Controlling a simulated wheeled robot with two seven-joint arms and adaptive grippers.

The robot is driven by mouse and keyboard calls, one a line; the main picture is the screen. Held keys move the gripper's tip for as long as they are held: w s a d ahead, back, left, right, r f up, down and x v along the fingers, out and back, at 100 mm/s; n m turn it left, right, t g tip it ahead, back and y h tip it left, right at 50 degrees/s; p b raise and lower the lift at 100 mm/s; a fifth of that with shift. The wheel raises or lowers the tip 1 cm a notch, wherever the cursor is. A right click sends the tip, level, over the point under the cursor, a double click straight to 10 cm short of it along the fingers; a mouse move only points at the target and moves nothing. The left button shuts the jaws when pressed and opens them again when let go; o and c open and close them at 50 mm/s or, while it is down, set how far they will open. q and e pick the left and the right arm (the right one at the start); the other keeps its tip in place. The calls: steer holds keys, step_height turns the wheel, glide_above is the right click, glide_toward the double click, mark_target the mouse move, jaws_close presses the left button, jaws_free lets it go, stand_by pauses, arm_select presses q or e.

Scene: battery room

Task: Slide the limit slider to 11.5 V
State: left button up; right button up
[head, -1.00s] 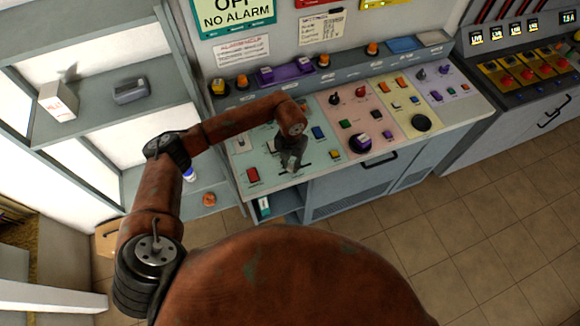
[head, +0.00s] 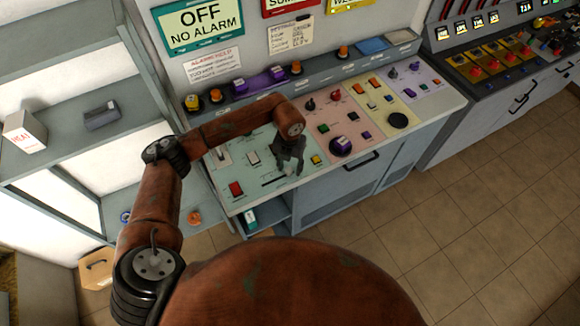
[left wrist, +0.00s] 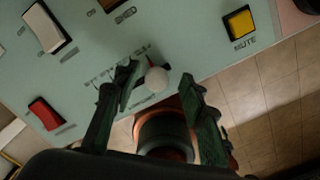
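The slider's pale round knob (left wrist: 157,80) stands on the pale green panel in the left wrist view. It lies between the two dark fingers of my left gripper (left wrist: 158,86), which is open, with the left finger closer to the knob. I cannot tell whether either finger touches it. In the head view my left gripper (head: 289,168) points down at the panel's front and hides the knob. A dark slot (head: 273,182) shows left of it. The scale print is partly covered and too small to read. My right gripper is not in view.
A yellow MUTE button (left wrist: 238,21) lies right of the gripper. A red rocker switch (left wrist: 46,113) and a white rocker switch (left wrist: 47,28) lie to the left. A grey shelf unit (head: 75,128) is at left. Tiled floor (head: 400,220) is open in front.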

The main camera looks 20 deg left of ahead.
mark_target(290, 169)
arm_select(q)
steer(key=shift+r, duration=0.1)
step_height(290, 169, up, 12)
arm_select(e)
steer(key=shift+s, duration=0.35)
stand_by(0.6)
